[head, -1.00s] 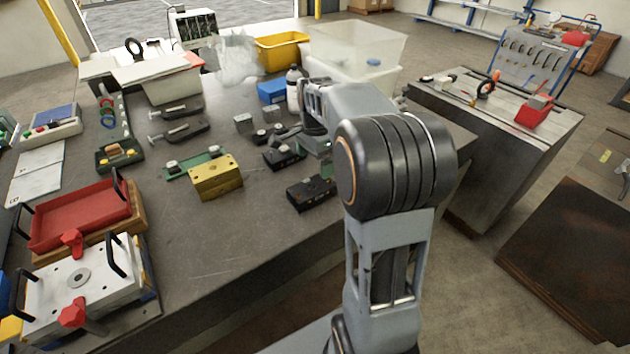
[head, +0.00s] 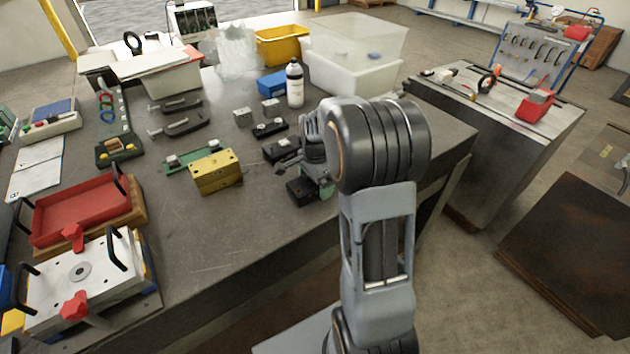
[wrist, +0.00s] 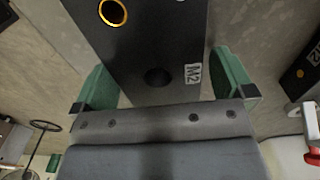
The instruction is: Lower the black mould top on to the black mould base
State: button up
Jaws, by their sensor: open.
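A black mould block (wrist: 150,45) marked M2, with a brass-ringed hole and a dark hole, lies between my gripper's green fingers in the wrist view. My gripper (wrist: 158,62) is open, with one finger on each side; I cannot tell whether they touch it. In the head view my gripper is low over the front black block (head: 299,192), partly hidden by my arm. Two more black blocks, one in the middle (head: 281,150) and one behind (head: 270,128), stand on the bench. I cannot tell for certain which is the top and which the base.
A yellow block (head: 216,172) stands left of the black blocks, by a green plate (head: 178,162). A white bottle (head: 295,84), blue box (head: 272,83) and clear bin (head: 355,70) are behind. Another dark block (wrist: 300,75) is at the wrist view's right.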

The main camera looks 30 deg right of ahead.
jog(key=c, duration=1.5)
jog(key=shift+o, duration=0.2)
jog(key=shift+r, duration=0.15)
jog(key=shift+r, duration=0.15)
jog(key=shift+r+p, duration=1.2)
jog(key=shift+r, duration=0.1)
jog(key=shift+a, duration=0.1)
